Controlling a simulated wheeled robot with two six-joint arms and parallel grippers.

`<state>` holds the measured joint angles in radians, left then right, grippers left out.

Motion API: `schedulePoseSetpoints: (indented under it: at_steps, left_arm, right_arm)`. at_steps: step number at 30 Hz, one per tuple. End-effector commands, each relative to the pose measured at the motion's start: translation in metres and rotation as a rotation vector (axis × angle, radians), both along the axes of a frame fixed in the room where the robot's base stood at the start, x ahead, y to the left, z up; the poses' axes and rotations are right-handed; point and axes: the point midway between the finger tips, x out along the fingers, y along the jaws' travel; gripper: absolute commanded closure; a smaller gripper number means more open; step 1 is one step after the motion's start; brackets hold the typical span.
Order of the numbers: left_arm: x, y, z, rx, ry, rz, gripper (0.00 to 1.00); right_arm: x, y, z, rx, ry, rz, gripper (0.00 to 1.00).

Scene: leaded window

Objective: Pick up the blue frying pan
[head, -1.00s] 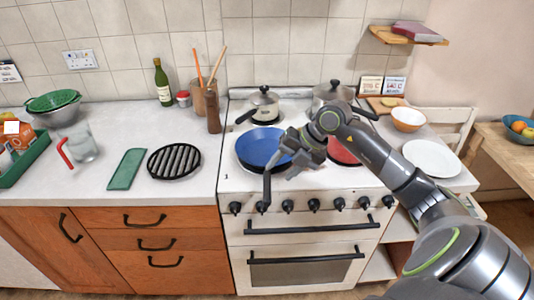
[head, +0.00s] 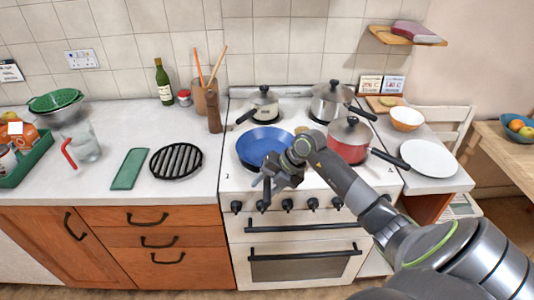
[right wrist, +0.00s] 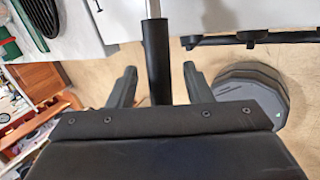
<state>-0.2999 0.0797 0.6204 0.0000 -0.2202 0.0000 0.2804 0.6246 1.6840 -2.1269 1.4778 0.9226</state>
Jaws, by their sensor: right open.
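The blue frying pan (head: 262,143) sits on the front left of the stove top. Its black handle sticks out over the stove's front edge, partly hidden by my right gripper (head: 270,182) in the head view. In the right wrist view the handle (right wrist: 157,60) runs between the two open fingers of my right gripper (right wrist: 159,85), with a gap on each side. My left gripper is not in view.
A lidded red pan (head: 348,150) stands to the right of the blue pan, partly behind my right arm. Two lidded steel pots (head: 265,98) (head: 331,103) are behind. Knobs (head: 313,204) and an oven rail (head: 306,227) line the stove front. A black trivet (head: 176,161) lies on the left counter.

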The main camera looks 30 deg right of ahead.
Motion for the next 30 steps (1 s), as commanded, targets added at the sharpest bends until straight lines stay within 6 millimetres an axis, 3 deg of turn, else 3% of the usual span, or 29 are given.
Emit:
schedulePoseSetpoints:
  at_steps: [6,16,30]
  left_arm:
    - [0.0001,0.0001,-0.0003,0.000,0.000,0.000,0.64]
    - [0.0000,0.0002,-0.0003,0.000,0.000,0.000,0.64]
    - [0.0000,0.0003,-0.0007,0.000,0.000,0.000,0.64]
  right_arm:
    - [0.0002,0.0000,-0.0004,0.000,0.000,0.000,0.57]
    - [0.0002,-0.0001,-0.0001,0.000,0.000,0.000,1.00]
    - [0.0013,0.0000,0.0029,-0.002,-0.007,0.002,1.00]
